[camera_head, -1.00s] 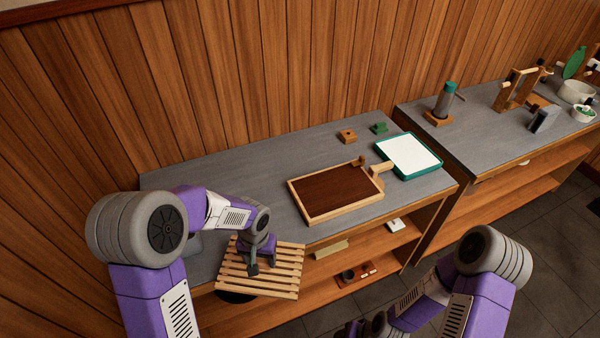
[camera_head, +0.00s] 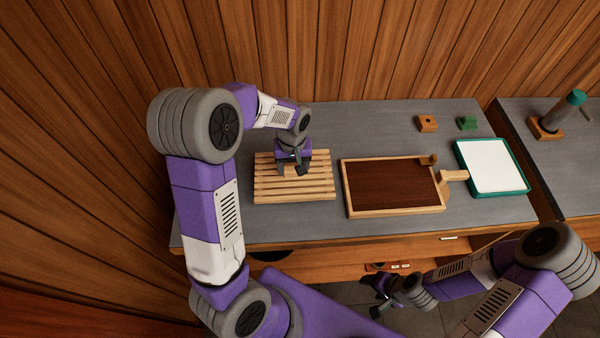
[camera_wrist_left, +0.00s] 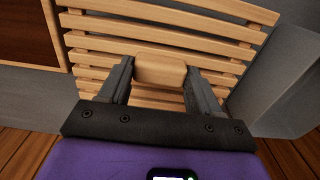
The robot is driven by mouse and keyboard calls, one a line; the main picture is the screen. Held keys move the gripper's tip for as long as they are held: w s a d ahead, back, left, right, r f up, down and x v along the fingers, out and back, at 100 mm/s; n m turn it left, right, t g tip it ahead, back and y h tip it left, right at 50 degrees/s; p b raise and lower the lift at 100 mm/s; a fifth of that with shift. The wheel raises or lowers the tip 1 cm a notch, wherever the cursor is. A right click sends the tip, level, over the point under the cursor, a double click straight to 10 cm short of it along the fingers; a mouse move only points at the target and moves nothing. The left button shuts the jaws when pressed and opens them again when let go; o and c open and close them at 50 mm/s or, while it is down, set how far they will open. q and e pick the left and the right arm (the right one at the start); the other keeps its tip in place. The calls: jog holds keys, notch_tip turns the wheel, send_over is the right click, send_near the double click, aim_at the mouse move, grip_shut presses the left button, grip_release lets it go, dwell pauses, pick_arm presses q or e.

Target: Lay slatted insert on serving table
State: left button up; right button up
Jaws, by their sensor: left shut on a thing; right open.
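The slatted insert (camera_head: 265,190), a pale wooden rack of parallel slats, is over the left part of the grey table top (camera_head: 225,215). It also fills the upper middle of the left wrist view (camera_wrist_left: 170,45). My left gripper (camera_head: 294,170) is above it, shut on the wooden block in its middle (camera_wrist_left: 160,70). I cannot tell whether the insert touches the table or hangs just above it. My right gripper (camera_head: 380,297) is open and empty, low in front of the table's front edge.
A dark brown board in a pale frame (camera_head: 390,187) lies just right of the insert. A white, teal-rimmed tray (camera_head: 492,167) is farther right. Small brown (camera_head: 427,123) and green (camera_head: 467,123) blocks sit behind. The wooden wall (camera_head: 350,50) rises along the back.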

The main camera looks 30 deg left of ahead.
aim_at(294, 176)
pick_arm(q)
notch_tip(294, 176, down, 2)
jog(key=shift+w, duration=0.1)
notch_tip(294, 176, down, 3)
jog(key=shift+b, duration=0.4)
jog(key=shift+f, duration=0.25)
jog(key=shift+f, duration=0.2)
jog(key=o, duration=1.3)
jog(key=shift+r, duration=0.15)
